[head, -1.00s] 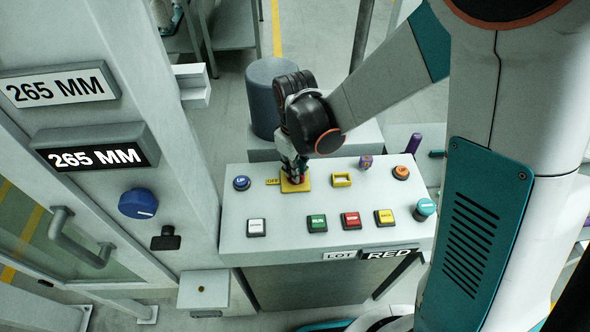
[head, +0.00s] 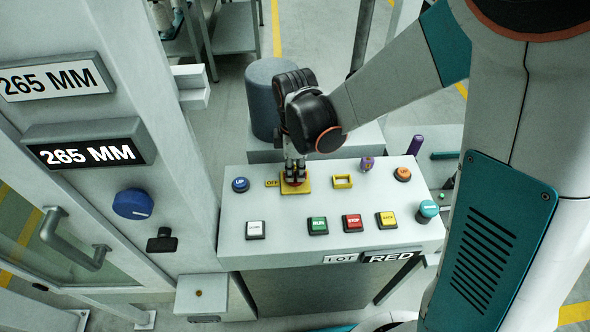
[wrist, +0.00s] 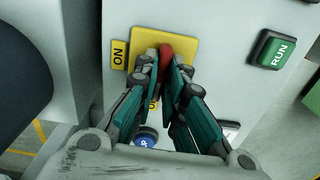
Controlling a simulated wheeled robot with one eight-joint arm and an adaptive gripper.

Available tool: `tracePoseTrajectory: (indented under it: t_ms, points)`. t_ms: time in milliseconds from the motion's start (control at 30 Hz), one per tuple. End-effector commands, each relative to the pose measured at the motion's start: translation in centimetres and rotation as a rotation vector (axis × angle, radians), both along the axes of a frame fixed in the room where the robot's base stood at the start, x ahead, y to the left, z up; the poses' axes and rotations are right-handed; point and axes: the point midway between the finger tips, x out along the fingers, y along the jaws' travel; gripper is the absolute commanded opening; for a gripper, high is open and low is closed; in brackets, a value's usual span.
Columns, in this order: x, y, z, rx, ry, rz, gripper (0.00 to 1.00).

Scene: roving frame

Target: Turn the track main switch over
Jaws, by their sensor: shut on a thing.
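The track main switch is a red handle (wrist: 165,57) on a yellow plate (wrist: 191,41), at the back left of the sloped panel. The plate also shows in the head view (head: 285,187). My gripper (head: 295,177) points down onto the plate and is shut on the red handle; its fingers show on both sides of the handle in the wrist view (wrist: 163,76). An ON label (wrist: 118,54) lies beside the plate. An OFF label (head: 272,183) lies left of the plate in the head view. My fingers hide much of the handle, so its exact angle is unclear.
A blue UP button (head: 240,184) is close left of the plate. An empty yellow frame (head: 342,181) is to its right. White, green RUN (head: 317,226), red STOP (head: 353,223) and yellow buttons line the front. A dark cylinder (head: 272,98) stands behind the panel.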

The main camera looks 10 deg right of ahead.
Motion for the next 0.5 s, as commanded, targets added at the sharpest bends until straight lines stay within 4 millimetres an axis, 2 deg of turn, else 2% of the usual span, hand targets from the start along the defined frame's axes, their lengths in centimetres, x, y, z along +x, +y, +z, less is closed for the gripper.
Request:
tracePoseTrajectory:
  t_ms: [500]
  points:
    - [0.07,0.02,0.05,0.001,-0.001,0.061,0.00]
